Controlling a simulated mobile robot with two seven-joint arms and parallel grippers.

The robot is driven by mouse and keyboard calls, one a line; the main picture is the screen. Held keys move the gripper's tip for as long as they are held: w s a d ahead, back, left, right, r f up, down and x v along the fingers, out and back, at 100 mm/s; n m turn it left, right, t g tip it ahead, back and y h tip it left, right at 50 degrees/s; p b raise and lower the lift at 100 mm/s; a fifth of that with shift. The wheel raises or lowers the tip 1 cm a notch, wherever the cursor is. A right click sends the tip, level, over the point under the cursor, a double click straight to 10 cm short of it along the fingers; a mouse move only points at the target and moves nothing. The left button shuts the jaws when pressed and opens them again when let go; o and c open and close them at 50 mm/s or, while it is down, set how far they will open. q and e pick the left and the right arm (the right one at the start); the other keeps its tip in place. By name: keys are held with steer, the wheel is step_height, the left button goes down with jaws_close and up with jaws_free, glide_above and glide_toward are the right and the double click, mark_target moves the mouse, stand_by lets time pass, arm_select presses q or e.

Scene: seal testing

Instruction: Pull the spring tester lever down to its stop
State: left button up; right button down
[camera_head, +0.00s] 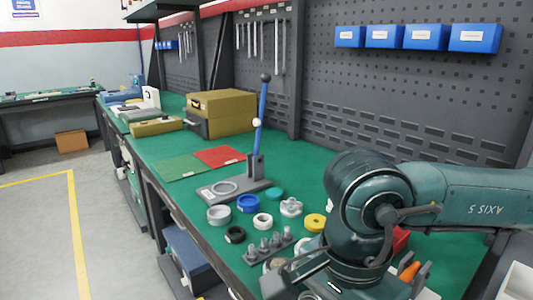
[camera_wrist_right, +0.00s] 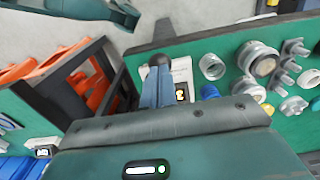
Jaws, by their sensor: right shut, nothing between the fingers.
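The spring tester stands on the green bench in the head view. Its blue lever (camera_head: 262,115) is upright, leaning slightly, with a dark ball knob on top. Its grey base (camera_head: 235,190) carries a ring-shaped plate. My right arm comes in from the right, its wrist low in the picture, well to the right of and nearer than the tester. In the right wrist view my right gripper (camera_wrist_right: 161,62) is shut and empty, with its dark fingertips together. The tester does not show clearly there, and nothing touches the lever. My left gripper is not in view.
Several rings and seals, including a blue ring (camera_head: 248,203) and a yellow ring (camera_head: 315,223), lie between the tester and my right arm. A peg holder (camera_head: 268,246) stands near the front edge. Red and green mats (camera_head: 219,156) and yellow-brown boxes (camera_head: 221,112) lie beyond the tester.

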step_height(320, 180, up, 8)
steer(key=p, duration=0.3)
steer(key=shift+f+p, duration=0.15)
steer(key=shift+p, duration=0.2)
